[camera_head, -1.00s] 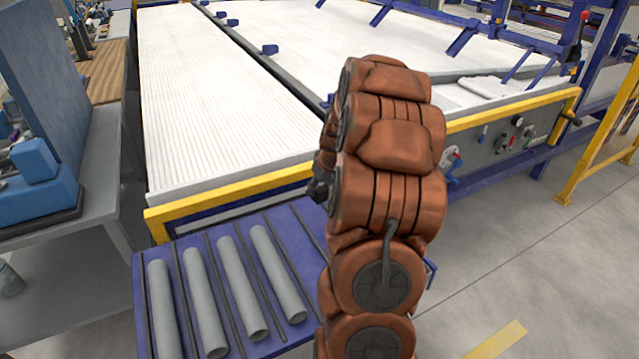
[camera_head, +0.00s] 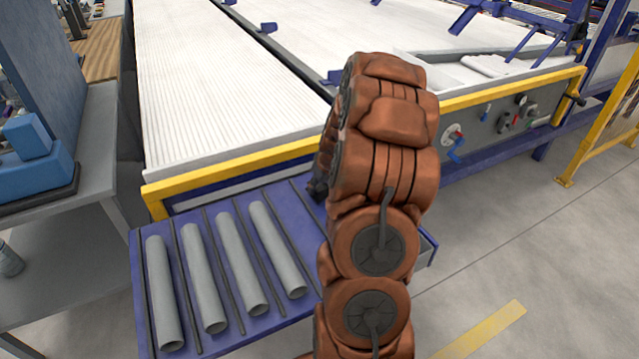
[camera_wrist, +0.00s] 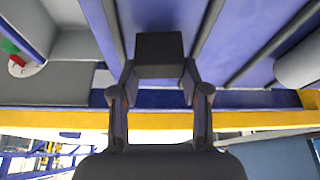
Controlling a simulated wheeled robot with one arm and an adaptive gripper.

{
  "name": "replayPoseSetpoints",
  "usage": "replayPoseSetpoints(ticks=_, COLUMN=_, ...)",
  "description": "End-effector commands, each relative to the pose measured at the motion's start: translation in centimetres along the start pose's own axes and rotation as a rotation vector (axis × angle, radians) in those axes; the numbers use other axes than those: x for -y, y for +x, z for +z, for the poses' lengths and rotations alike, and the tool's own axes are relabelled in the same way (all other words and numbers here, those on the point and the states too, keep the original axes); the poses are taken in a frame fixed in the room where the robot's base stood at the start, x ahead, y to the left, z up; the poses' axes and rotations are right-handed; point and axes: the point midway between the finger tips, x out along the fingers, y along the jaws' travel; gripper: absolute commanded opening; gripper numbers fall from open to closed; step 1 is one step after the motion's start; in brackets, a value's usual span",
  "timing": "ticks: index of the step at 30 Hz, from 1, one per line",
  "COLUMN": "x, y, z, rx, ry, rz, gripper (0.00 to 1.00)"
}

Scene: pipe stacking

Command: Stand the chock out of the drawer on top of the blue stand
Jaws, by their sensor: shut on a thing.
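My gripper (camera_wrist: 158,82) is shut on a dark, blocky chock (camera_wrist: 159,50), seen in the wrist view between its two fingers. The chock is over the top of the blue stand (camera_wrist: 228,42), beside its dark rails; I cannot tell whether it touches the surface. In the head view the blue stand (camera_head: 272,338) lies left of my arm, which hides the chock and most of the gripper. The open drawer (camera_head: 426,250) sticks out at the stand's right.
Several grey pipes (camera_head: 240,265) lie between the rails on the stand's left part. A yellow beam (camera_head: 240,174) of the large white-topped table (camera_head: 220,85) runs behind the stand. A grey bench (camera_head: 95,130) stands at left. Floor is clear at right.

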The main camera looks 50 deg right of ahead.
Motion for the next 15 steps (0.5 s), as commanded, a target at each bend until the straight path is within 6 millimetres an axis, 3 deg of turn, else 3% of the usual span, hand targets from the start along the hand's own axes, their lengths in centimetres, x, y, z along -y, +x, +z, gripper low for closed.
replayPoseSetpoints(ticks=14, x=-0.03, y=0.04, z=0.00, rx=-0.001, ry=0.000, rz=0.001, gripper=0.09)
replayPoseSetpoints(ticks=15, x=-0.03, y=0.04, z=0.00, rx=-0.001, ry=0.000, rz=0.001, gripper=0.49)
